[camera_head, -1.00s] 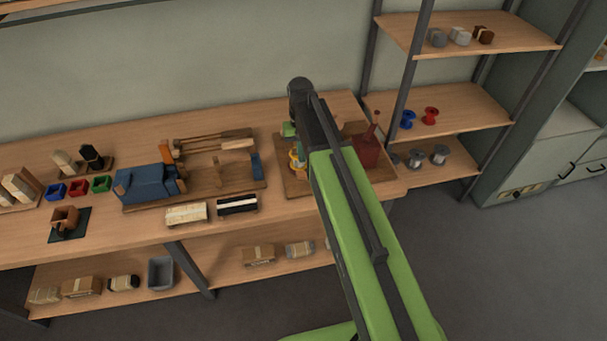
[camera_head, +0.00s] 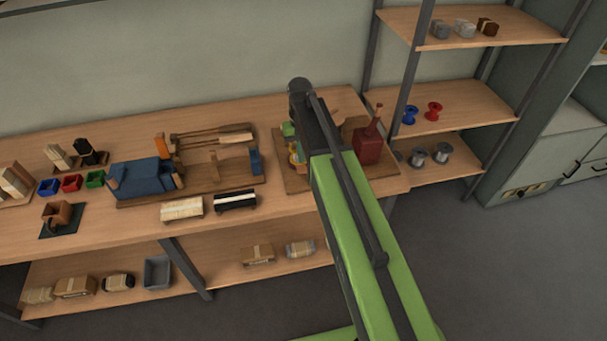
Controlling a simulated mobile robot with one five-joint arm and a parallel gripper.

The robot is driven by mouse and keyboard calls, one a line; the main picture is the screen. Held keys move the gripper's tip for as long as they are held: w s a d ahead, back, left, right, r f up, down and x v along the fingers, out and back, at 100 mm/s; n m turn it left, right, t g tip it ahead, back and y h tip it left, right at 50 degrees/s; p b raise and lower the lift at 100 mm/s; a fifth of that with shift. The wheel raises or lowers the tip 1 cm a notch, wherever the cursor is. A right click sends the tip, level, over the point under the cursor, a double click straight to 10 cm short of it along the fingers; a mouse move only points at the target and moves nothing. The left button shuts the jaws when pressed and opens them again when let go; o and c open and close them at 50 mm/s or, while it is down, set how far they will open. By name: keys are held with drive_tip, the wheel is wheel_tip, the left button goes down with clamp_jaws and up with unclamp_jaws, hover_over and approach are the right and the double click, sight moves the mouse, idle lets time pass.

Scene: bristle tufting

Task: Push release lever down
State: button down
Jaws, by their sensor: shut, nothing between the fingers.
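A dark red block-shaped device (camera_head: 367,147) stands on a wooden board (camera_head: 297,183) at the right end of the workbench. A thin red stem with a small knob (camera_head: 376,112) rises from its top and leans slightly right; I cannot tell for certain that this is the release lever. Just left of my arm, small green, yellow and blue parts show on the same board, partly hidden by the arm. My green and dark arm reaches up over the board between these parts and the red device. My gripper is hidden behind the arm.
A blue vise-like fixture (camera_head: 143,179) and wooden tools lie on a board in mid-bench. Two bristle bundles (camera_head: 182,209) lie near the front edge. Small coloured bins stand at left. Shelves with spools (camera_head: 433,111) stand right.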

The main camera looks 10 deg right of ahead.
sight(302, 166)
drive_tip(key=shift+s+f+b, duration=0.1)
drive_tip(key=shift+f+b, duration=0.35)
drive_tip(key=shift+f, duration=0.55)
wheel_tip(302, 166, down, 3)
drive_tip(key=b, duration=0.3)
drive_tip(key=shift+f, duration=0.2)
drive_tip(key=shift+r, duration=0.15)
drive_tip(key=shift+w+d+r+p, duration=0.1)
drive_tip(key=shift+w+r+p, duration=0.15)
drive_tip(key=shift+w, duration=0.55)
drive_tip(key=shift+w+r+p, duration=0.2)
drive_tip(key=shift+w+r, duration=0.05)
drive_tip(key=shift+w, duration=0.55)
drive_tip(key=shift+r, duration=0.15)
